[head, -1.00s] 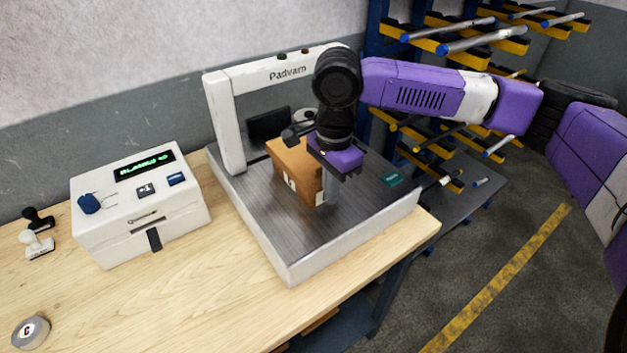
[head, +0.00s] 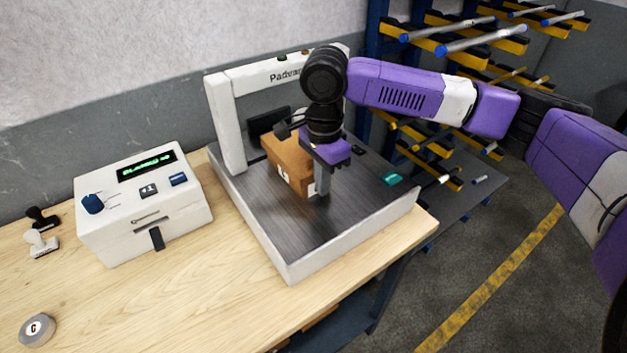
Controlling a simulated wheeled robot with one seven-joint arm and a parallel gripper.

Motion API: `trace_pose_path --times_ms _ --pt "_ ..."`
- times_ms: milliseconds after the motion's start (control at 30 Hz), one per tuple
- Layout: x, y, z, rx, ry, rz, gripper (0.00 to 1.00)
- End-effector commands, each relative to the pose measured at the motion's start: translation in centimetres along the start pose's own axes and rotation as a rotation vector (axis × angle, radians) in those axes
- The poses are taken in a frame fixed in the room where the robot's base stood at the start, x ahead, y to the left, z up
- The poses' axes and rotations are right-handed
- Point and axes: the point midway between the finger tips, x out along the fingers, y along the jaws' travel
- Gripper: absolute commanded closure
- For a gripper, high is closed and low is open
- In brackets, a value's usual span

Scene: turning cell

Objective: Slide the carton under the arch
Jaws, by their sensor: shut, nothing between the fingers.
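The brown carton (head: 284,164) stands on the dark metal plate of the white machine (head: 268,226). Its far end is close to the opening of the white arch (head: 228,121), which rises from the back of the machine and carries the lettering "Padvam", partly hidden by my arm. My gripper (head: 322,192) points down at the carton's near right side, fingers shut with nothing between them. The fingers are low over the plate, beside the carton's near face; I cannot tell whether they touch it. My wrist hides part of the carton's right side and of the arch.
A white box with a green display (head: 146,204) stands left of the machine on the wooden bench (head: 180,300). A teal item (head: 392,179) lies on the plate's right. A bar rack (head: 440,45) stands behind right.

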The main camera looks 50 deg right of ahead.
Motion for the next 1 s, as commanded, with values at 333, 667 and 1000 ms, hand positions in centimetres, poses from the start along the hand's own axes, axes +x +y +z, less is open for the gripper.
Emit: trace_pose_path --times_ms 333,667,1000 --pt "-0.2 -0.9 0.0 0.002 -0.001 -0.001 1.0" --pt "-0.1 -2.7 0.1 0.001 -0.002 -0.001 1.0" --pt "0.0 -3.0 0.0 0.001 0.0 -0.001 1.0"
